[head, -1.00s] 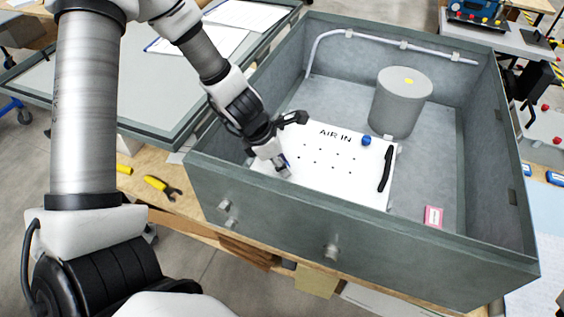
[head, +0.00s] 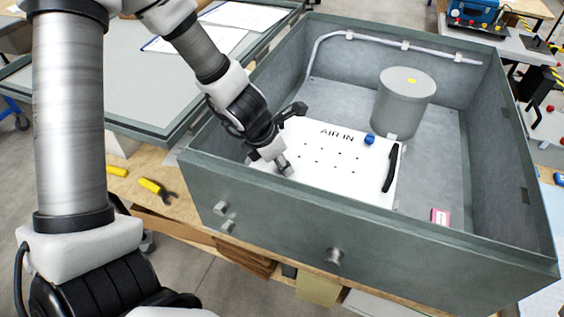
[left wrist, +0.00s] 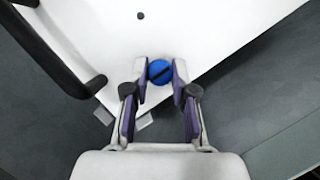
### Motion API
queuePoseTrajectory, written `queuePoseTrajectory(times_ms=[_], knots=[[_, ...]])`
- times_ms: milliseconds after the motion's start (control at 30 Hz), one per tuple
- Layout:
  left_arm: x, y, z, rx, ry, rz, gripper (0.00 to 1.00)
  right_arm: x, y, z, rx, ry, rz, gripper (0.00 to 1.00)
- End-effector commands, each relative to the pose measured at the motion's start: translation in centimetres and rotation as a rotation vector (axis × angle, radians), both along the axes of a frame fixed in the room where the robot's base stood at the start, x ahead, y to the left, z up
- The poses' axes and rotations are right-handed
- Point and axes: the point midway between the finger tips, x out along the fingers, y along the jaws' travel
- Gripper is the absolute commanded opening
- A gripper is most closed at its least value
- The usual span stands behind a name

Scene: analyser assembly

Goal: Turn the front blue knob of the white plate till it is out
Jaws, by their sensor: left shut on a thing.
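The white plate (head: 325,176), marked "AIR IN", lies in the grey open box. The front blue knob (left wrist: 160,72) is near the plate's edge, its dark slot showing in the left wrist view. My left gripper (head: 285,168) reaches down to the plate's front left part. In the left wrist view its fingertips (left wrist: 160,76) are shut on this knob, one on each side. The gripper hides the knob in the head view. A second blue knob (head: 369,139) sits at the plate's back right. I cannot tell how far the front knob stands out. My right gripper is not in view.
The box's front wall (head: 330,225) rises in front of the plate. A grey cylinder (head: 404,100) stands behind it. A black handle (head: 391,168) is on the plate's right side. Yellow-handled pliers (head: 155,188) lie outside.

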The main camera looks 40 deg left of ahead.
Motion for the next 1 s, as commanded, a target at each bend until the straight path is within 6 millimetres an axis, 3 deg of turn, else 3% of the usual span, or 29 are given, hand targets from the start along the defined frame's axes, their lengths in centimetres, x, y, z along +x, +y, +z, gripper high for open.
queuePoseTrajectory(times_ms=[33, 100, 567, 767, 1000], knots=[[-0.2, -0.1, -0.2, -0.002, 0.006, -0.002, 0.33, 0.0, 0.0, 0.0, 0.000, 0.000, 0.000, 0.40], [-0.2, -0.1, -0.2, -0.002, 0.005, -0.002, 0.51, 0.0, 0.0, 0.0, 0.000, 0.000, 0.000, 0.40], [-0.1, 0.2, 0.6, 0.002, -0.004, 0.002, 0.51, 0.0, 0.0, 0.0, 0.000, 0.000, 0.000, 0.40], [-0.8, 0.4, 2.3, -0.001, -0.003, 0.003, 0.51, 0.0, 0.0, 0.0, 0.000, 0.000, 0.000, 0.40], [-2.0, 0.9, 5.5, -0.003, -0.003, 0.003, 0.51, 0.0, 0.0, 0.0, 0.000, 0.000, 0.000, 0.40]])
